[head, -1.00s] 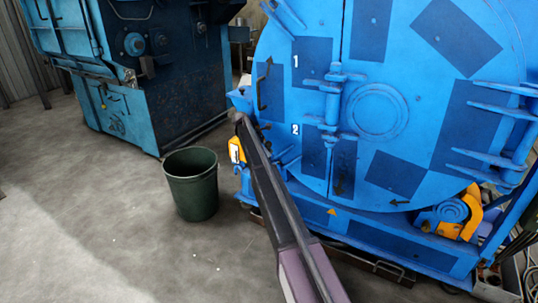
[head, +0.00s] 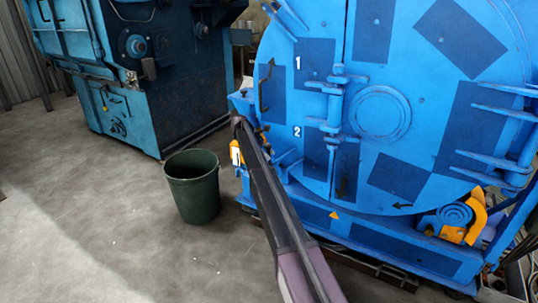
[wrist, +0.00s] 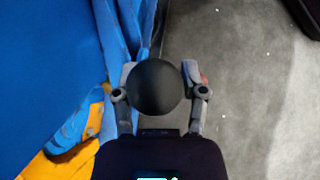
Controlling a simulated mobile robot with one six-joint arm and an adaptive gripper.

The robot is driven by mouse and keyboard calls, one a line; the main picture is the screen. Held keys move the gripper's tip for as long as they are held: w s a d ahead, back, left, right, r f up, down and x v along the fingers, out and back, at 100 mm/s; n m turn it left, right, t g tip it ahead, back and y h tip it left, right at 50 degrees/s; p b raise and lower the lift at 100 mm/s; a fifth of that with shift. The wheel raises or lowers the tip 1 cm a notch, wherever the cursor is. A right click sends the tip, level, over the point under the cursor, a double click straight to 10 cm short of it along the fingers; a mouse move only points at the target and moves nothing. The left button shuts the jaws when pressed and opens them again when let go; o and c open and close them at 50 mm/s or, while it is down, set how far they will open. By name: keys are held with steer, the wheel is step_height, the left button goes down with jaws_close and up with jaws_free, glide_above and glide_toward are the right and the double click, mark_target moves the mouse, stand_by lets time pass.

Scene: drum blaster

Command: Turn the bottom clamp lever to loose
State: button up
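A round black knob (wrist: 155,88) fills the middle of the wrist view. It sits between the two spread fingers of my gripper (wrist: 158,76), overlaps the left one and lies close to the right one. Whether the fingers press on it is not clear. In the head view my purple and black arm reaches up to the left edge of the blue drum door (head: 425,85), near the white "2" label (head: 297,131). The bottom clamp lever and my fingertips are hidden or too small to make out there.
A dark green bin (head: 193,190) stands on the floor left of my arm. A teal machine (head: 155,90) stands behind it. The blue drum frame (head: 400,247) with yellow parts (head: 476,220) lies right of my arm. Grey floor (head: 80,220) is open at front left.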

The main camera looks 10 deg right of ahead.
steer(key=c, duration=0.6)
steer(key=shift+w+a+f, duration=0.1)
steer(key=shift+a, duration=0.05)
jaws_close()
steer(key=shift+w+a+f+b, duration=0.1)
steer(key=shift+a+f+b, duration=0.1)
steer(key=shift+a+b, duration=0.1)
steer(key=s+a+m+t+y+p, duration=0.1)
steer(key=s+m, duration=0.3)
steer(key=s, duration=1.2)
steer(key=s+a+m+t+y+p, duration=0.2)
steer(key=s+m+y, duration=0.2)
steer(key=s, duration=1.2)
steer(key=s+a+f+m+t+y+p, duration=0.1)
steer(key=s+m+t+y, duration=0.1)
steer(key=s, duration=1.5)
steer(key=shift+a+m+y+p, duration=0.4)
steer(key=shift+m+y, duration=0.1)
steer(key=shift+m, duration=0.4)
steer(key=shift+w, duration=0.1)
